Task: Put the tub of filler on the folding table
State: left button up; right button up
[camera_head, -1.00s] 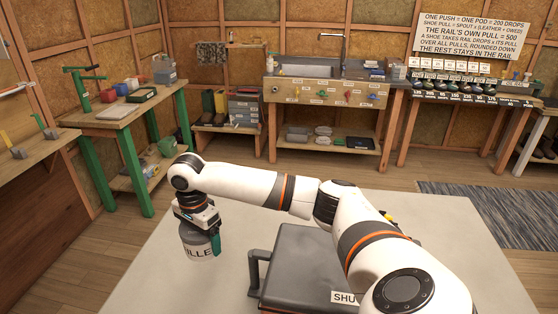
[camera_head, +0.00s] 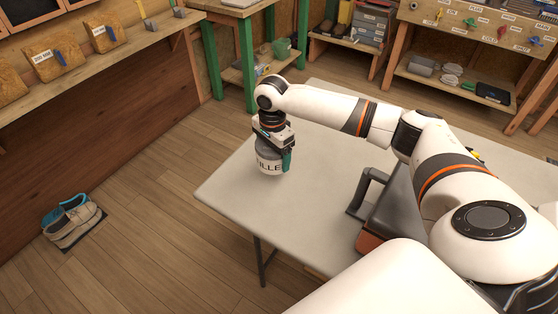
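The tub of filler (camera_head: 269,162) is a grey tub with a pale label, of which "ILLE" is readable. It is upright over the left part of the grey-topped folding table (camera_head: 260,205), which has thin dark legs. My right gripper (camera_head: 274,151) is above the tub and shut on its upper part, with a green finger showing on the right side. I cannot tell whether the tub's base touches the tabletop. My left gripper is not in view; a white arm link of mine fills the bottom.
A dark case (camera_head: 385,208) with a handle stands on the table to the right, partly behind my arm. Shoes (camera_head: 72,220) lie on the floor at left. Workbenches line the walls. The tabletop around the tub is clear.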

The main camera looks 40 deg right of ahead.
jog(key=shift+f, duration=2.35)
jog(key=o, duration=1.2)
jog(key=shift+f, duration=0.1)
jog(key=shift+c, duration=0.2)
notch_tip(320, 180, up, 12)
jog(key=shift+r, duration=0.15)
